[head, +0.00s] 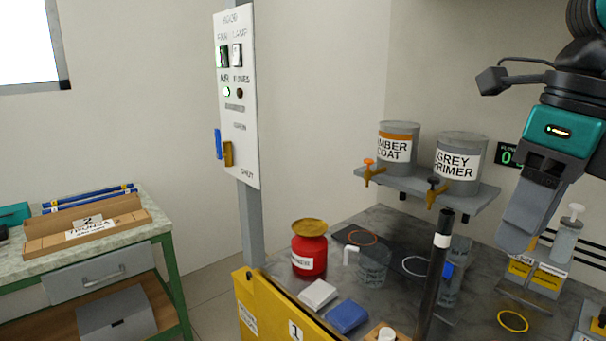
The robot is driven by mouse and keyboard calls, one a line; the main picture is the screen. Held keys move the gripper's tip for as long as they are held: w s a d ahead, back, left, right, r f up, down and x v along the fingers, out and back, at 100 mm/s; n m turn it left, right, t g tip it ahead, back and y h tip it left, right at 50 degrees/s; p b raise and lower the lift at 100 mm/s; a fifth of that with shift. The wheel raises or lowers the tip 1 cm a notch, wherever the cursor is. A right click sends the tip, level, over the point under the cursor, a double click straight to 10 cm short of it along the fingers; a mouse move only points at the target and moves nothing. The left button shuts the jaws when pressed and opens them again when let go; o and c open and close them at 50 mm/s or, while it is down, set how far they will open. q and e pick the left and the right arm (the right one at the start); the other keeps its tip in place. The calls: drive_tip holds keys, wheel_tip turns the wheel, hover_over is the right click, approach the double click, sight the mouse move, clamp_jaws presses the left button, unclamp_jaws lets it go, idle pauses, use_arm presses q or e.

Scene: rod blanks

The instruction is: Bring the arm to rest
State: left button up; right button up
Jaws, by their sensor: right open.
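My right arm comes in from the upper right. Its gripper (532,232) hangs above the back right of the dark bench, fingers pointing down, open, with nothing seen between them. The near finger hides the far one. It is in front of the wall, right of the grey primer can (458,164). My left gripper is not in view.
Cans stand on a grey shelf (480,204) left of my right gripper. A dark post (434,280), pump bottle (565,240) and red container (309,252) stand on the bench. A control panel (237,110) is mid-left.

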drive_tip(key=s+a+f+n+g+y, duration=0.1)
drive_tip(key=a+f+g+y, duration=0.2)
drive_tip(key=a+y, duration=0.35)
drive_tip(key=s+a+f+n+g+y, duration=0.1)
drive_tip(key=a+f+g+y, duration=0.25)
drive_tip(key=a, duration=0.65)
drive_tip(key=w+a+r+m+t+y, duration=0.2)
drive_tip(key=w+a+m+t+y, duration=0.2)
drive_tip(key=m+y, duration=0.6)
drive_tip(key=w+d+f+m+t+h, duration=0.45)
drive_tip(key=f+m+t, duration=0.5)
drive_tip(key=m, duration=0.25)
drive_tip(key=w+d+f+m+t+h, duration=0.35)
drive_tip(key=f+m+t+h, duration=0.25)
drive_tip(key=f+m+t, duration=0.35)
drive_tip(key=s+d+f+m+g+h, duration=0.3)
drive_tip(key=s+f, duration=0.4)
drive_tip(key=f, duration=0.5)
drive_tip(key=s+d+f+m+g+h, duration=0.3)
drive_tip(key=s+f+m+h, duration=0.3)
drive_tip(key=f, duration=0.6)
drive_tip(key=shift+s+d+m+g, duration=0.35)
drive_tip(key=shift+s+d+m, duration=0.45)
drive_tip(key=shift+d+m, duration=0.15)
